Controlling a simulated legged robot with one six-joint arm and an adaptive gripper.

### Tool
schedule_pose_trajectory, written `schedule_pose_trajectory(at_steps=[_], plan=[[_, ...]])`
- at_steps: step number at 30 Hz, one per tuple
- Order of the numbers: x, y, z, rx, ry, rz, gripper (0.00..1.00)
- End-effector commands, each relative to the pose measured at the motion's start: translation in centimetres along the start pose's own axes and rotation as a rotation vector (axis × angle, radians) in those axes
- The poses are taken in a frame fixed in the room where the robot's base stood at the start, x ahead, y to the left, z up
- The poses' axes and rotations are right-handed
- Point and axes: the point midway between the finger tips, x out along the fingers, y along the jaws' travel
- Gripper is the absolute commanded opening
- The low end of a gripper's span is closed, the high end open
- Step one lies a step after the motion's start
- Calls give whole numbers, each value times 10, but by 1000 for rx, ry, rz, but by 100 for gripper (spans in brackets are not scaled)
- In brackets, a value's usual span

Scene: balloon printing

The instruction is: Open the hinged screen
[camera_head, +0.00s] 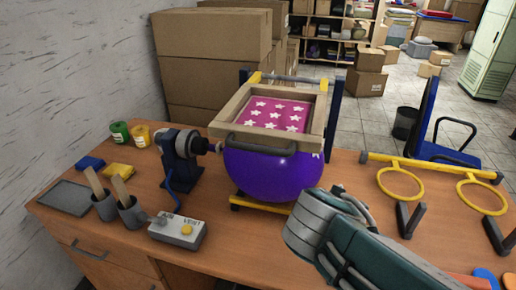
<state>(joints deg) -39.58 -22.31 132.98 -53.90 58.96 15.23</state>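The hinged screen (229,116) is a wooden frame around a pink panel with white stars. It lies down, roughly level, over a shiny purple balloon (270,172). A dark handle (262,148) runs along its front edge, and a yellow hinge bar with a grey rod (292,79) is at its back between blue posts. My gripper (325,215) is in front and to the right of the balloon, below the handle and apart from it in the picture. My arm reaches in from the lower right. The fingertips are not clear, so I cannot tell if they are open.
A blue nozzle device (180,160) stands left of the balloon, with a grey VENT box (178,231) in front. Cups (132,212) and paint jars (138,136) are further left. A yellow ring rack (430,171) is at right. Cardboard boxes (208,42) stand behind the desk.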

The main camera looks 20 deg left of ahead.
Motion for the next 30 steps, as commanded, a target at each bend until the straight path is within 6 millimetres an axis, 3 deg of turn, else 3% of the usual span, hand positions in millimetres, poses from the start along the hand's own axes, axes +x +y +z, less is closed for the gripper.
schedule_pose_trajectory(at_steps=[3,9,12,15,20,30], plan=[[-20,-9,-52,-163,115,128,57],[-72,-37,-132,-362,345,343,57],[-96,-50,-156,-415,433,414,57],[-108,-57,-167,-436,479,449,57],[-102,-54,-174,-439,486,458,57],[-53,-36,-207,-440,481,457,57]])
